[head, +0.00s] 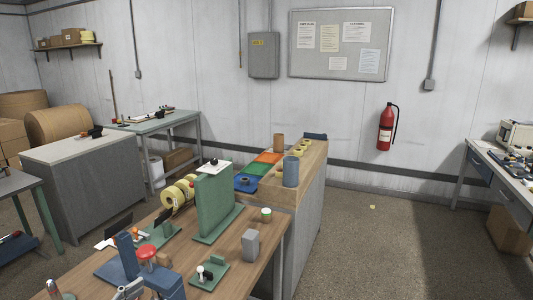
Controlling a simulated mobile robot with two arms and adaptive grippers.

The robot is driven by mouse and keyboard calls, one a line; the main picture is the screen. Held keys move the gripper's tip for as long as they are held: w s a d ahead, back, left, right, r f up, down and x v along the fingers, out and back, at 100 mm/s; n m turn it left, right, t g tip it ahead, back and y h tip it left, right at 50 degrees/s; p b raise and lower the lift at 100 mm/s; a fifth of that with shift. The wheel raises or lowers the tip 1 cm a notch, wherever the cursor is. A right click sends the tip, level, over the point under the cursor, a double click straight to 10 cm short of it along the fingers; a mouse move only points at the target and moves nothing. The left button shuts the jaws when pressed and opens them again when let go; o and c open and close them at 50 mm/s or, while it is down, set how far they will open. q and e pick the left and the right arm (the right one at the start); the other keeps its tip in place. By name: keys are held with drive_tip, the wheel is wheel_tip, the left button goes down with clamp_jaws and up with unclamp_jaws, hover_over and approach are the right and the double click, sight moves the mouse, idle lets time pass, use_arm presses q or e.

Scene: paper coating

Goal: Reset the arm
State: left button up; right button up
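Neither of my grippers shows in the head view, and neither arm can be made out. A wooden workbench (222,256) fills the lower middle. On it are a red-topped blue device (148,258), an upright green plate on a base (214,203), a small green fixture with a white-and-black knob (206,274) and a grey block (251,244). A grey metal part (130,290) is cut off by the bottom edge, and I cannot tell what it is.
Yellow tape rolls (178,194) stand behind the bench top. A wood-topped cabinet (302,190) with a blue-grey cylinder (291,171) adjoins beyond it. Another grey cabinet (85,190) stands left. A bench (500,175) is at right. The floor (385,245) between is mostly open.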

use_arm(q)
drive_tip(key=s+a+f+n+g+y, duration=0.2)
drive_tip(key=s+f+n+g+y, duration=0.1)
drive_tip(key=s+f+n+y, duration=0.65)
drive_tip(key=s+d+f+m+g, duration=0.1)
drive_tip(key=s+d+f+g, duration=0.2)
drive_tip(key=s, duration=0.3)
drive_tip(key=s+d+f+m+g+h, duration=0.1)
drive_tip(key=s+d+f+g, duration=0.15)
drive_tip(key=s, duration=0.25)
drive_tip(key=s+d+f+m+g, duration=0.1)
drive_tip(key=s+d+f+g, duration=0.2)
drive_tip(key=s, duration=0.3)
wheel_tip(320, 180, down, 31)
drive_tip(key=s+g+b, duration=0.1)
drive_tip(key=b, duration=0.4)
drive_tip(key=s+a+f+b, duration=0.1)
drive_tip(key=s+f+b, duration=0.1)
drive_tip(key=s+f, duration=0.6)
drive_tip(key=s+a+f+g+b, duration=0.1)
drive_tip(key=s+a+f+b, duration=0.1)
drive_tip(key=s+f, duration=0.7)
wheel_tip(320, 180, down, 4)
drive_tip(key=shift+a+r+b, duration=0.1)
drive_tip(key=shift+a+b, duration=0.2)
drive_tip(key=shift+b, duration=0.15)
